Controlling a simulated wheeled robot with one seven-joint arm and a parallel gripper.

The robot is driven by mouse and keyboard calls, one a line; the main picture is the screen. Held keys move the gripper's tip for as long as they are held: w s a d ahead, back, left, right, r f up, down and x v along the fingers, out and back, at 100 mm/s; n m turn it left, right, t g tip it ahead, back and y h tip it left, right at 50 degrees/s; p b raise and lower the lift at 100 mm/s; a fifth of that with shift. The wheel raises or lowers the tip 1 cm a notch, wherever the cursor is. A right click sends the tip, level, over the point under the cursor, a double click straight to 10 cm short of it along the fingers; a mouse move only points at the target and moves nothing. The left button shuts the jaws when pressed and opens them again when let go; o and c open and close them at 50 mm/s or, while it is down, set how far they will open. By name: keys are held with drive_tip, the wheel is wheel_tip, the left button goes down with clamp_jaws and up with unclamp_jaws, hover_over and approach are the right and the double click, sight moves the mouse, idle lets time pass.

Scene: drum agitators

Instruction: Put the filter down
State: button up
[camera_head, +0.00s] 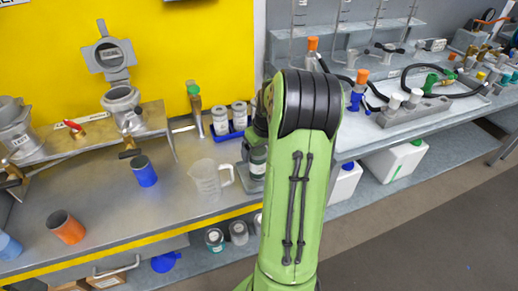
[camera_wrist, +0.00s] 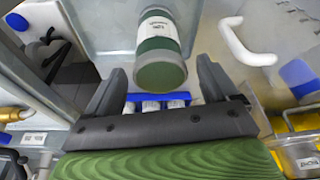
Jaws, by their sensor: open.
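The filter looks to be the cylinder (camera_wrist: 160,35) with a white label and grey-green ends in the wrist view. It also shows in the head view (camera_head: 257,160), just left of my arm, over a small grey stand. In the wrist view it is between and just beyond the fingertips of my gripper (camera_wrist: 160,68). The fingers are spread, with a visible gap on both sides of the cylinder. In the head view, my own green arm hides most of the gripper. Whether the cylinder rests fully on the stand is hard to tell.
A clear measuring jug (camera_head: 208,180) stands close on the left. A blue rack (camera_head: 232,128) with several small jars is behind. A blue cup (camera_head: 144,172) and an orange cup (camera_head: 66,228) stand farther left, with clear bench between. The bench's yellow front edge (camera_head: 120,246) is near.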

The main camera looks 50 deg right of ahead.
drive_tip(key=p+v, duration=0.3)
drive_tip(key=v, duration=0.9)
drive_tip(key=w+a+r, duration=0.2)
drive_tip(key=a+r, duration=0.1)
drive_tip(key=a, duration=0.4)
drive_tip(key=s+a+r+n, duration=0.1)
drive_tip(key=a+r, duration=0.1)
drive_tip(key=a, duration=0.4)
drive_tip(key=s+a+r+n, duration=0.1)
drive_tip(key=a+r, duration=0.1)
drive_tip(key=a, duration=0.5)
drive_tip(key=s+a+f+n+t+y, duration=0.1)
drive_tip(key=s+a+t, duration=0.1)
drive_tip(key=s+a, duration=0.8)
drive_tip(key=shift+s+a+f+n+t, duration=0.3)
drive_tip(key=shift+a+n, duration=0.1)
drive_tip(key=shift+a, duration=0.3)
wheel_tip(320, 180, up, 5)
drive_tip(key=p, duration=0.4)
drive_tip(key=shift+f+p, duration=0.2)
drive_tip(key=shift+p, duration=0.2)
